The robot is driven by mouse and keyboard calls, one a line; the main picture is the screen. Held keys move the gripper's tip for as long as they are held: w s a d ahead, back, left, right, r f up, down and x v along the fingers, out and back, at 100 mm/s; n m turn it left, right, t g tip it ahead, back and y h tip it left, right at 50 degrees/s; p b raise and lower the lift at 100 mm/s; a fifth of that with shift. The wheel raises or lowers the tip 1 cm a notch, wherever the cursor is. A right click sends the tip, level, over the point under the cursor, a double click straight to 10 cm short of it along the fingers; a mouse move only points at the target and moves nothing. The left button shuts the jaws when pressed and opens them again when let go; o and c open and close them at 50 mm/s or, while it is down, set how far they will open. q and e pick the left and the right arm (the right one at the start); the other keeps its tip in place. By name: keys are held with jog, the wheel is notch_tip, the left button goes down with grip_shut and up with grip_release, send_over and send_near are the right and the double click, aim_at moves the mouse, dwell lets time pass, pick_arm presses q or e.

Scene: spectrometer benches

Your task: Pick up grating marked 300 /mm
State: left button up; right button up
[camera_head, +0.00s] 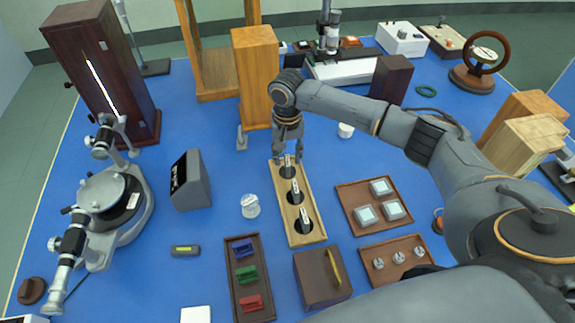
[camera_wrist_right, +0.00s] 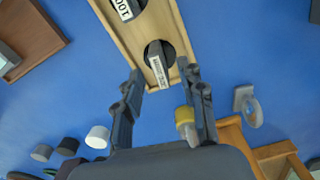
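A light wooden rack (camera_head: 312,238) stands mid-bench with three dark round wells, each holding an upright grating with a white label. The far grating (camera_head: 288,168) is under my right gripper (camera_head: 288,157); the middle grating (camera_head: 296,191) and near grating (camera_head: 305,217) stand clear of it. In the right wrist view, the open fingers point at one grating (camera_wrist_right: 158,70), which shows between and beyond the tips; no grip shows. Its label is too small to read. Another grating (camera_wrist_right: 126,8) there has a label that seems to start with 100. My left gripper is not in view.
A tall wooden block (camera_head: 256,75) stands just behind the rack. A brown tray (camera_head: 352,200) with square pieces lies right, a dark tray (camera_head: 240,290) with coloured clips front left, and a brown box (camera_head: 315,278) in front. A glass jar (camera_head: 250,206) stands left of the rack.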

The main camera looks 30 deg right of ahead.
jog(key=shift+f, duration=1.4)
grip_shut()
jog(key=shift+r, duration=0.2)
